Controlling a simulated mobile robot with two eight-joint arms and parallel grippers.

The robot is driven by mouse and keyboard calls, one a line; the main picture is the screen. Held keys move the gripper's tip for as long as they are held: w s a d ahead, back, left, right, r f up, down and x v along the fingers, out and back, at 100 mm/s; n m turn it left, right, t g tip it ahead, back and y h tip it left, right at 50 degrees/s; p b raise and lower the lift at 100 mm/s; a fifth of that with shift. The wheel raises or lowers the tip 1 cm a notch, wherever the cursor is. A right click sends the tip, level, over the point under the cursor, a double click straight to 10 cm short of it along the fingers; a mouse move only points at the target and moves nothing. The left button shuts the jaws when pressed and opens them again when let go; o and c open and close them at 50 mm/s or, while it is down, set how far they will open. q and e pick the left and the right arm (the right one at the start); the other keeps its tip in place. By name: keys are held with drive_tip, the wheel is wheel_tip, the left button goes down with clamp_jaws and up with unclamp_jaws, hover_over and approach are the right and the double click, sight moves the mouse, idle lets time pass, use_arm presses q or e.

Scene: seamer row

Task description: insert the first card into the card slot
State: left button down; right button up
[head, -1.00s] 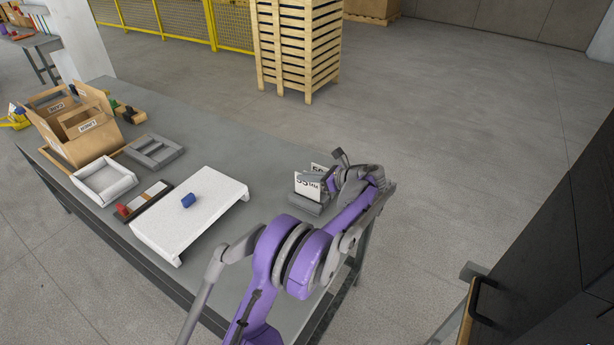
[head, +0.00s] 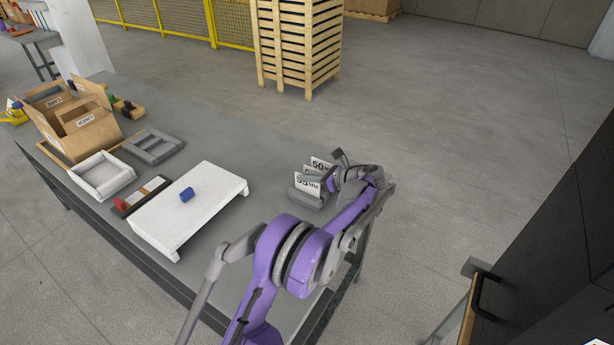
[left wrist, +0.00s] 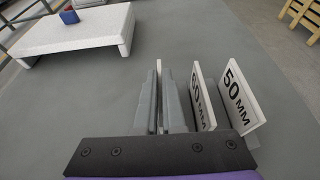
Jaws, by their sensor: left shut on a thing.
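My left gripper (head: 322,182) is over the grey card rack (head: 308,198) at the right end of the table. In the left wrist view its two grey fingers (left wrist: 160,75) are shut on a thin white card (left wrist: 159,96), seen edge-on. In the head view the front card (head: 305,183) reads 55 MM and seems to be this held card. Two upright cards stand to the right of the fingers in the left wrist view, a 60 MM card (left wrist: 201,98) and a 50 MM card (left wrist: 238,97). The rack's slots are hidden. My right gripper is out of view.
A white raised stand (head: 213,190) with a blue block (head: 187,195) is left of the rack. Beyond it are a white tray (head: 84,174), a grey frame (head: 133,158) and cardboard boxes (head: 95,140). The table between stand and rack is clear.

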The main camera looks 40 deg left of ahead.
use_arm(q)
drive_tip(key=shift+f, duration=0.4)
drive_tip(key=c, duration=0.9)
unclamp_jaws()
drive_tip(key=shift+c, duration=0.2)
drive_tip(key=shift+d, duration=0.1)
drive_tip(key=v, duration=1)
drive_tip(key=shift+d+r, duration=0.2)
drive_tip(key=shift+d, duration=0.05)
drive_tip(key=shift+r, duration=0.1)
